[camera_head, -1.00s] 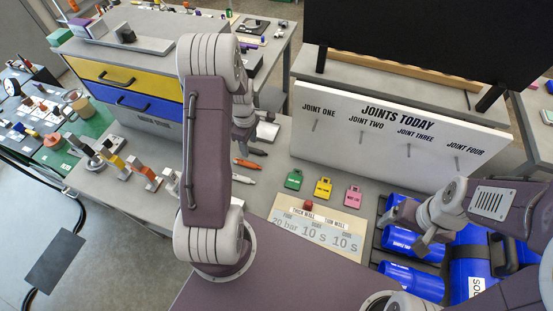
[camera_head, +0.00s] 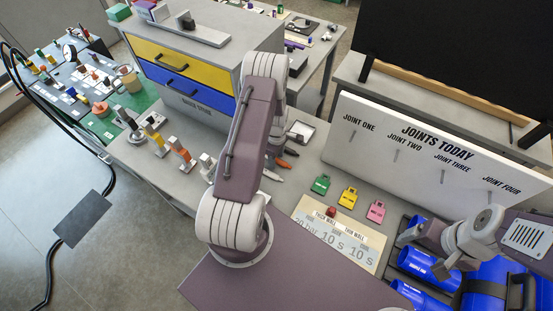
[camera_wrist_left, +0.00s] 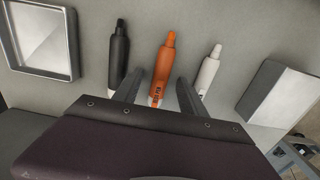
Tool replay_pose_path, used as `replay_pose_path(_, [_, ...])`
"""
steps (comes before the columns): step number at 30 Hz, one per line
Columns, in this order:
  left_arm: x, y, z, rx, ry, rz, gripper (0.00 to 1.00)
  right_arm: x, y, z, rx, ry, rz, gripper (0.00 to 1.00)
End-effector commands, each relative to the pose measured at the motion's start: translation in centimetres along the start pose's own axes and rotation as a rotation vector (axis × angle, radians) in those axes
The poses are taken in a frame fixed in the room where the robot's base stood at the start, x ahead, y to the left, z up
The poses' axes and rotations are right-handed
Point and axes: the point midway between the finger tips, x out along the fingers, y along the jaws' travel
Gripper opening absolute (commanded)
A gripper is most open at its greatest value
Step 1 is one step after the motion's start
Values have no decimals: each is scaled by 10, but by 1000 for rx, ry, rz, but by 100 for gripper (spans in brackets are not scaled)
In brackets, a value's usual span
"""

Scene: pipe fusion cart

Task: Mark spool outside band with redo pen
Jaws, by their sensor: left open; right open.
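Three pens lie side by side on the grey bench: an orange pen (camera_head: 281,163), a white pen (camera_head: 271,175) and a black pen (camera_wrist_left: 119,57). I cannot read which is the redo pen. My left gripper (camera_wrist_left: 160,80) is open, its fingers on either side of the orange pen's lower part in the left wrist view, not closed on it. In the head view my left arm partly hides that gripper. Blue spools (camera_head: 428,267) with white lettering lie in a dark rack at the lower right. My right gripper (camera_head: 420,255) is open and empty above them.
A metal tray (camera_wrist_left: 40,38) and a pale angled block (camera_wrist_left: 277,92) flank the pens. Green (camera_head: 320,185), yellow (camera_head: 348,197) and pink (camera_head: 376,211) tags lie before the Joints Today board (camera_head: 420,150). A drawer cabinet (camera_head: 185,68) stands behind.

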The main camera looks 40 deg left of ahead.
Motion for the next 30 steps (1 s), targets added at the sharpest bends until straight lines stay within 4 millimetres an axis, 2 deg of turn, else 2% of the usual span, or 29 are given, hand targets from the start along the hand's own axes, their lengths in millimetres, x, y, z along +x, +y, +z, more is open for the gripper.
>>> replay_pose_path(5, [0, 0, 0, 1, 0, 0, 49, 1, 0, 0, 0, 0, 0, 83])
replay_pose_path(10, [0, 0, 0, 1, 0, 0, 2, 1, 0, 0, 0, 0, 0, 83])
replay_pose_path(11, [0, 0, 0, 1, 0, 0, 0, 1, 0, 0, 0, 0, 0, 83])
replay_pose_path(23, [-6, 0, 0, 1, 0, 1, 0, 4, 0, 0, 0, 0, 0, 83])
replay_pose_path(29, [-37, 2, 0, 1, 2, 6, 0, 15, 0, 2, 0, 0, 0, 83])
replay_pose_path(30, [-43, -1, 7, 4, 1, 3, 0, 17, 0, 2, 0, 0, 0, 83])
